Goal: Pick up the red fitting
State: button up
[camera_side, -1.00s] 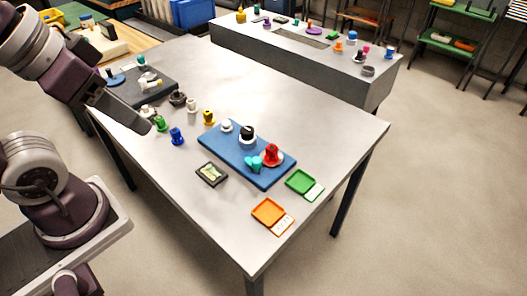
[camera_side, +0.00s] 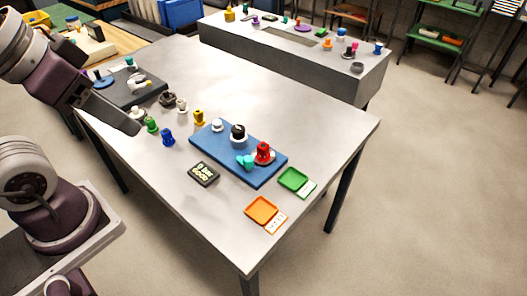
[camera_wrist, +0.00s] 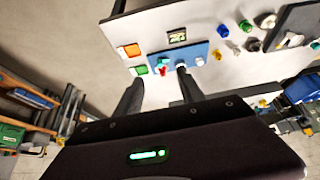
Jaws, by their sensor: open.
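The red fitting (camera_side: 263,150) stands upright on a pale round base near the right end of a blue board (camera_side: 221,158) on the grey table. In the wrist view the red fitting (camera_wrist: 163,70) shows small, between and beyond my two fingers. My gripper (camera_wrist: 158,80) is open, with nothing between its fingers. In the side view my gripper (camera_side: 128,124) is at the left, above the table's left edge and well away from the red fitting. Its fingertips are hard to make out there.
Teal pieces (camera_side: 245,162) and a black-topped white fitting (camera_side: 238,134) are close to the red fitting. A green tray (camera_side: 293,178), an orange tray (camera_side: 261,210) and a small dark display (camera_side: 203,173) lie nearby. Blue (camera_side: 168,137) and yellow (camera_side: 199,118) fittings stand left. The table's right part is clear.

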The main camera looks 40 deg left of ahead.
jog(key=shift+o, duration=0.5)
jog(key=n+t+y, duration=0.1)
jog(key=n+t, duration=0.1)
jog(key=t, duration=0.3)
send_over(260, 150)
jog(key=s+a, duration=0.1)
notch_tip(260, 150, down, 19)
jog(key=shift+m+t, duration=0.5)
jog(key=shift+t, duration=0.3)
jog(key=f, duration=0.6)
jog(key=shift+s+d+f, duration=0.1)
jog(key=shift+s+f, duration=0.05)
jog(key=shift+s, duration=0.1)
jog(key=f, duration=0.1)
jog(key=s+f, duration=0.1)
jog(key=f+m+t+h, duration=0.1)
jog(key=shift+s+d, duration=0.3)
jog(key=x, duration=0.4)
jog(key=shift+w+f, duration=0.1)
jog(key=shift+w, duration=0.3)
grip_shut()
